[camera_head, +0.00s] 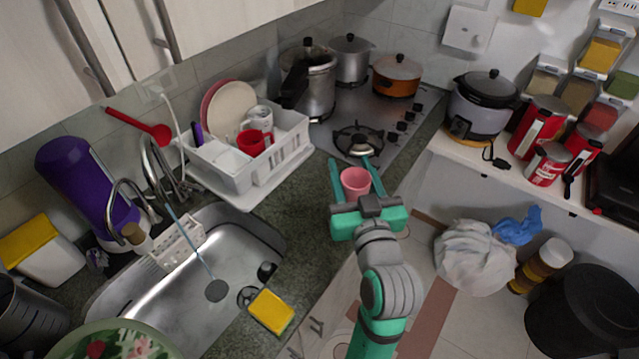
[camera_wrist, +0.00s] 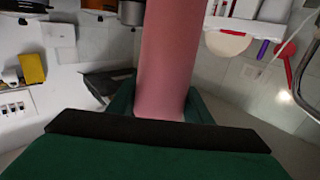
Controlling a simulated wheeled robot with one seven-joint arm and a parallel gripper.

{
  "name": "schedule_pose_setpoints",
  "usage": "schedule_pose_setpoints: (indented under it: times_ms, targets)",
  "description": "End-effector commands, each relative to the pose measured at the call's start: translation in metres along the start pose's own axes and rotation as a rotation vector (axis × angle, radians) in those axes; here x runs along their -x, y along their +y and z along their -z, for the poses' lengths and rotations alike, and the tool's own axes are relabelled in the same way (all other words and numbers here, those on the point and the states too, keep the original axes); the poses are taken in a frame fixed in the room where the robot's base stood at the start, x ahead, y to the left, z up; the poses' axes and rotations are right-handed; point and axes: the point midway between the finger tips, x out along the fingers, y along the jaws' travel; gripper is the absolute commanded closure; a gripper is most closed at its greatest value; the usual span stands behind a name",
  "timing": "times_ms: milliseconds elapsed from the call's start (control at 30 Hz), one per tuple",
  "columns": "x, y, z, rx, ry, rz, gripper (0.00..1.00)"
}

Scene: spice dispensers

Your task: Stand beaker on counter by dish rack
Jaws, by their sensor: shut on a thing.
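A pink beaker (camera_head: 355,181) is held between the green fingers of my gripper (camera_head: 356,178) in the head view. In the wrist view the pink beaker (camera_wrist: 168,60) fills the middle, with the green fingers on both sides of it. My gripper is shut on it. The white dish rack (camera_head: 250,160) stands to the left of my gripper, holding plates, a white mug and a red mug. The dark stone counter (camera_head: 308,205) shows between the rack and my gripper. Whether the beaker touches the counter cannot be told.
The steel sink (camera_head: 215,260) lies left, with a yellow sponge (camera_head: 270,312) at its front edge. The stove burner (camera_head: 355,140) is just behind my gripper, with pots beyond. The counter strip right of the rack is bare.

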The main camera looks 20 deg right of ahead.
Motion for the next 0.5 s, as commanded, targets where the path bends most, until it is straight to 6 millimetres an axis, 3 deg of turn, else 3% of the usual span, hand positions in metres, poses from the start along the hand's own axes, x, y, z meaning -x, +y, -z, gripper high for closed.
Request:
schedule_pose_setpoints:
  times_ms: [167, 500]
  targets:
    - [-0.020, 0.000, -0.008, -0.001, -0.004, -0.003, 0.77]
    - [-0.088, -0.006, -0.038, 0.000, -0.004, -0.003, 0.77]
